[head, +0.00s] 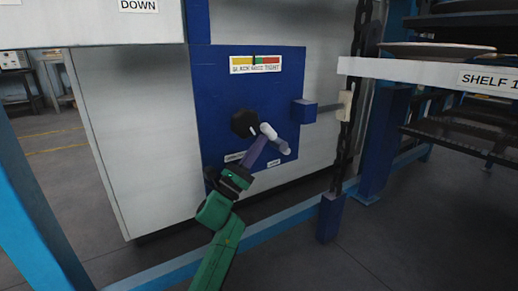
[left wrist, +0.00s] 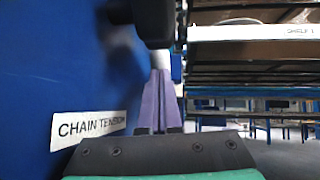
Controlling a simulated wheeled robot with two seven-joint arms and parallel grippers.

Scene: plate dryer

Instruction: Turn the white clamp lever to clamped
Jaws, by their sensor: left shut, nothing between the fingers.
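The white clamp lever (head: 268,131) is on the blue panel (head: 215,85), just right of a black knob (head: 243,123). A pale piece at its lower right seems to be part of it, slanting down. My left gripper (head: 262,140) has purple fingers, shut and empty, with the tips at or right beside the lever; I cannot tell whether they touch. In the left wrist view the shut fingers (left wrist: 160,78) point at a white part (left wrist: 161,60) under a dark knob (left wrist: 155,22). The fingers hide part of the lever. My right gripper is out of view.
A slack/tight gauge (head: 255,64) sits above the knob. A "CHAIN TENSION" label (left wrist: 90,127) is beside the fingers. A blue block with a rod (head: 304,111) sticks out right, near a hanging chain (head: 347,130). Shelves with plates (head: 440,48) stand at the right.

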